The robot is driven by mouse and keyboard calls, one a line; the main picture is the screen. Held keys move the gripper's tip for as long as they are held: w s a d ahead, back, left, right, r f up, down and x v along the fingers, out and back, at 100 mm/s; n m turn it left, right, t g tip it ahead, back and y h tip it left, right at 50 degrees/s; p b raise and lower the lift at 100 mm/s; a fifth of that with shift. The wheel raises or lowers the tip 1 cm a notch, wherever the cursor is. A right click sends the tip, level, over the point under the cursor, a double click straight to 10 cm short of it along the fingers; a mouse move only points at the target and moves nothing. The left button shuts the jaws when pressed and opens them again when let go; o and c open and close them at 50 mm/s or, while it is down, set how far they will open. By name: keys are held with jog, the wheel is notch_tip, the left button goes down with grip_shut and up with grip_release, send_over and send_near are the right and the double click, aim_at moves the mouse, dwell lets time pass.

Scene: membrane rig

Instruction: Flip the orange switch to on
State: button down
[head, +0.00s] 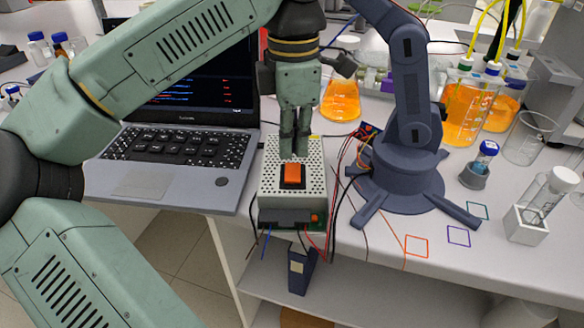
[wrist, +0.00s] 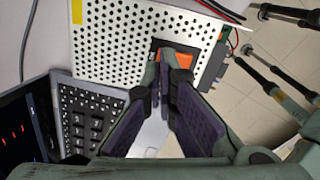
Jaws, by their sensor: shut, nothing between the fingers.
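The orange switch (head: 292,173) is a rocker in a black frame on top of a perforated white metal box (head: 270,205). In the wrist view the switch (wrist: 176,57) shows just beyond my fingertips, partly covered by them. My gripper (head: 294,152) points down over the box with its fingers together and nothing between them. Its tips are right by the far edge of the switch in the head view. In the wrist view my gripper (wrist: 166,66) overlaps the switch's edge. I cannot tell whether the tips touch it, nor which way the rocker is tilted.
An open laptop (head: 180,150) stands left of the box. A dark blue small robot arm (head: 400,180) stands close on the right, with loose wires (head: 345,190) between. Beakers of orange liquid (head: 465,110) stand at the back right. The bench's front edge is just before the box.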

aim_at(293, 164)
jog(key=shift+f+b, duration=0.9)
jog(key=shift+f, duration=0.3)
dwell(0.7)
jog(key=shift+r, duration=0.1)
jog(key=shift+r+p, duration=2.9)
jog(key=shift+r, duration=0.65)
jog(key=shift+f, duration=0.1)
